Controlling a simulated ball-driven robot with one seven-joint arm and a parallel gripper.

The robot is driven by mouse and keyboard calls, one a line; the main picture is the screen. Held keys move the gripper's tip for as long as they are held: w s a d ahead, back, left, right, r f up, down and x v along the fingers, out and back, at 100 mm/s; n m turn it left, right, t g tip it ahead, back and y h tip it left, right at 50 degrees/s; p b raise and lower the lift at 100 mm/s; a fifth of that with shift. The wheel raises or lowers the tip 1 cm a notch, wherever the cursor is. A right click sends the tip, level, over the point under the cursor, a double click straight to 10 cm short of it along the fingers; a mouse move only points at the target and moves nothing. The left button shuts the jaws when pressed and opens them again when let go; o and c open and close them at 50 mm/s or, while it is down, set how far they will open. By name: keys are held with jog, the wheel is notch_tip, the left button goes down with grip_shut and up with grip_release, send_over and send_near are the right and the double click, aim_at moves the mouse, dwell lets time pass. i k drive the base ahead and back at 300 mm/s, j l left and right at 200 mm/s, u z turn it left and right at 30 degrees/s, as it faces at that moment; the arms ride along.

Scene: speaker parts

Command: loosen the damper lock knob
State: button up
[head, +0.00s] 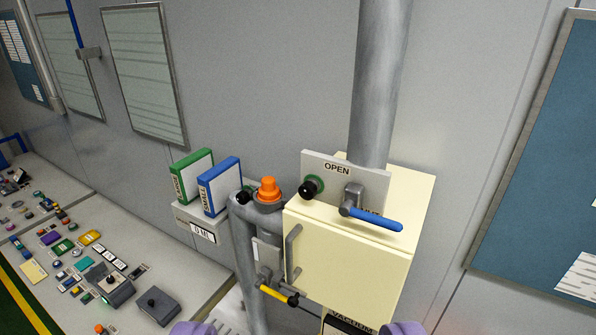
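A light plate (334,173) marked OPEN stands at the foot of a wide grey duct (378,85), above a cream cabinet. A round black knob (307,190) with a green ring around its base sits on the plate's left part; it looks like the damper lock knob. To its right, a grey pivot carries a lever with a blue handle (376,219) that points right and slightly down, partly covering a second label. My gripper (298,329) shows only as two purple fingertips at the bottom edge, wide apart with nothing seen between them. It is well below the knob.
The cream cabinet (345,255) has a grey handle. Left of it are a grey pipe with an orange cap (268,190), a yellow-handled valve (277,293) and green and blue binders (219,186) on a shelf. A control desk (95,265) fills the lower left.

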aim_at(307, 191)
jog(key=i+j+z, duration=0.3)
jog(key=i, duration=0.2)
jog(key=i+j+z, duration=0.3)
jog(key=i, duration=0.15)
